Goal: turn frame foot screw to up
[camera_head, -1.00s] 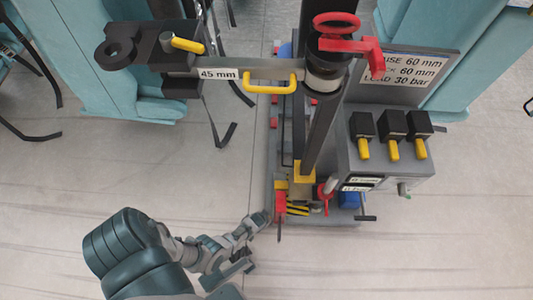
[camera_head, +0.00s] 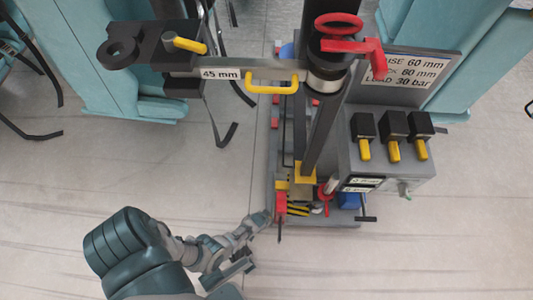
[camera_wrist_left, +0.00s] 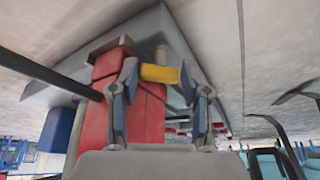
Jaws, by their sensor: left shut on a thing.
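A red block-like part with a thin dark bar, which looks like the frame foot screw (camera_head: 281,205), is low on the front left of the machine frame. My left gripper (camera_head: 264,218) reaches it from the left. The dark bar (camera_wrist_left: 52,76) sticks out to the left there. The exact contact is partly hidden. My right gripper is not in view.
The machine's grey base (camera_head: 330,222) stands on the pale floor. Above it are a dark column (camera_head: 322,130), a 45 mm arm with a yellow handle (camera_head: 270,89), and a box with yellow levers (camera_head: 393,150). A blue part (camera_head: 350,200) sits at right. Floor at lower right is clear.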

